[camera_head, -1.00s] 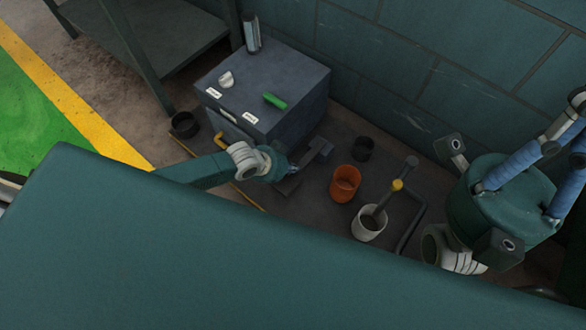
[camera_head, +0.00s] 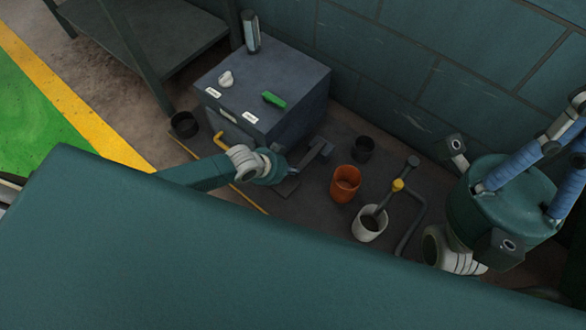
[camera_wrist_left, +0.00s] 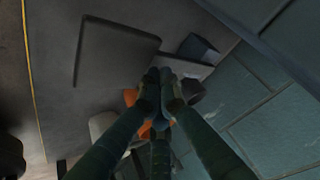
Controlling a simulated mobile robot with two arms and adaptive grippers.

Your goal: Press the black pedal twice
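My left gripper (camera_head: 290,172) is in front of the grey cabinet, low over the dark floor plate. Its fingers are close together with nothing seen between them, as the left wrist view (camera_wrist_left: 165,76) also shows. A dark flat pad, apparently the black pedal (camera_head: 287,188), lies just below the fingertips, partly hidden by the gripper. I cannot tell whether they touch. Beside it stands a dark grey angled block (camera_head: 318,150). My right gripper does not show clearly in either view.
An orange cup (camera_head: 345,184), black cup (camera_head: 363,149) and white cup (camera_head: 369,224) stand to the right.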

